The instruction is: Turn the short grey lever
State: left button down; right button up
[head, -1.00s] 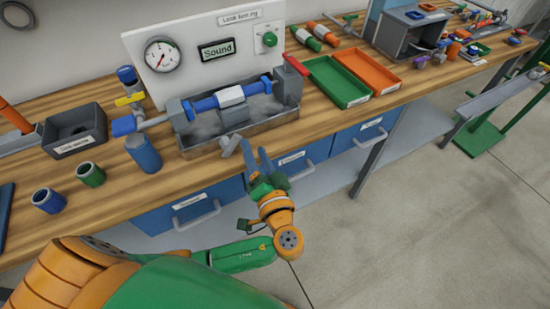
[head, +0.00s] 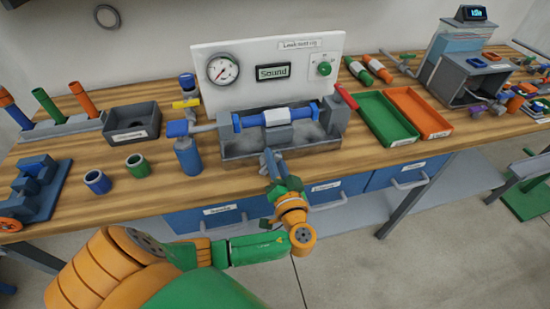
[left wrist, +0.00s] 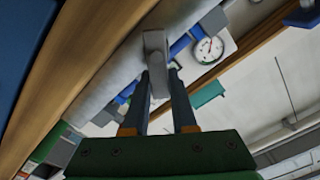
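The short grey lever (head: 279,156) sticks out at the front of the grey trough (head: 240,152) on the bench. In the left wrist view the lever (left wrist: 156,62) lies between the two fingers and fills the gap at their tips. My left gripper (head: 271,160) reaches it from the front and appears shut on it; the contact faces are hidden. The gripper's dark fingers (left wrist: 161,85) show on both sides of the lever. A blue pipe with a white middle (head: 278,117) lies in the trough. My right gripper is in neither view.
A panel (head: 240,50) with a gauge and a "Sound" display stands behind the trough. A red handle (head: 346,97) is at its right, a blue cylinder (head: 188,157) at its left. Green (head: 385,120) and orange (head: 421,112) trays lie right. Floor in front is free.

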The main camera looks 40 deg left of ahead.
pick_arm(q)
jog(key=shift+d+f+m, duration=0.1)
jog(key=shift+m, duration=0.2)
jog(key=m, duration=0.3)
jog(key=f+m, duration=0.1)
jog(key=shift+w+d+m, duration=0.25)
jog(key=shift+w+m, duration=0.05)
jog(key=shift+w, duration=0.1)
jog(key=shift+w+d+f+m, duration=0.1)
jog(key=shift+f+m, duration=0.15)
jog(key=shift+m, duration=0.6)
jog(key=shift+s+a+f+m, duration=0.1)
jog(key=shift+f+m, duration=0.2)
jog(key=shift+m, duration=0.6)
jog(key=shift+w+d+f+m, duration=0.1)
jog(key=shift+f+m, duration=0.15)
jog(key=shift+m, duration=0.6)
jog(key=c, duration=0.7)
grip_release()
